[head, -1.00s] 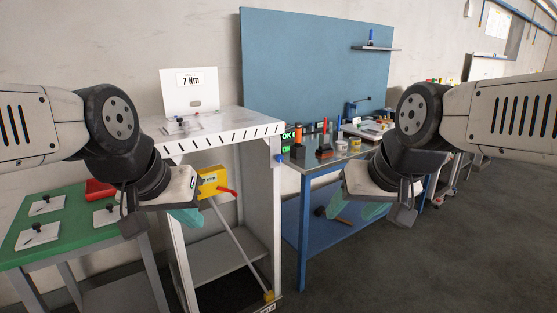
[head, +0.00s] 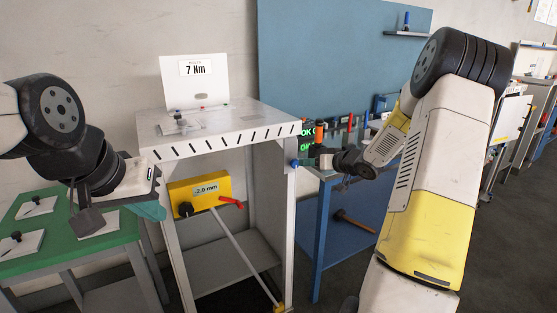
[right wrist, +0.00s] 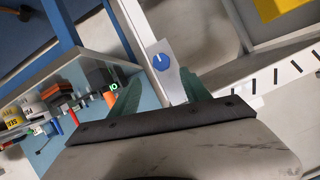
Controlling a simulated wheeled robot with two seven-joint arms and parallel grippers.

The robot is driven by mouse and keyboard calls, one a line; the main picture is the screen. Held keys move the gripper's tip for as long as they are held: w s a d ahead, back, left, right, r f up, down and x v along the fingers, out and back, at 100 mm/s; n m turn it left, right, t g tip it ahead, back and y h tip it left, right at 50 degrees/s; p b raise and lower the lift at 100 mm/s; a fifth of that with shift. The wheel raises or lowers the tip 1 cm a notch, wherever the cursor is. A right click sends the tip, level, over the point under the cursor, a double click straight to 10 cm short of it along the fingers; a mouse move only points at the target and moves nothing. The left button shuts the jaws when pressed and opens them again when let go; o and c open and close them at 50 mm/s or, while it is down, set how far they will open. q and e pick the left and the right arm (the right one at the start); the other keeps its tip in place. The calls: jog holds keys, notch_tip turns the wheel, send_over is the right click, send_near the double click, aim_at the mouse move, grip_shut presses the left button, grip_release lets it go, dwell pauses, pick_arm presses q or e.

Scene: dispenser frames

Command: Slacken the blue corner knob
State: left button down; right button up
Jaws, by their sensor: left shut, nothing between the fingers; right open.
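The blue corner knob (head: 294,163) sits at the right front corner of the white frame (head: 213,140), just below its top. In the right wrist view the knob (right wrist: 160,61) is a blue disc with a white pointer line on a pale plate. My right gripper (head: 314,161) is close to the knob on its right side. In the right wrist view its teal fingers (right wrist: 157,88) are open and spread to either side below the knob, with nothing between them. My left gripper (head: 150,211) is shut and empty, over the green table left of the frame.
A sign reading 7 Nm (head: 196,70) stands on the frame top. A yellow box with a red lever (head: 231,202) is under it. A blue bench (head: 335,215) with tools stands close on the right. A green table (head: 65,225) is at left.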

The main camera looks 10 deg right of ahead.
aim_at(297, 163)
jog(key=x, duration=0.8)
jog(key=shift+w+a+f, duration=0.1)
jog(key=shift+a+f, duration=0.05)
jog(key=shift+f, duration=0.05)
grip_shut()
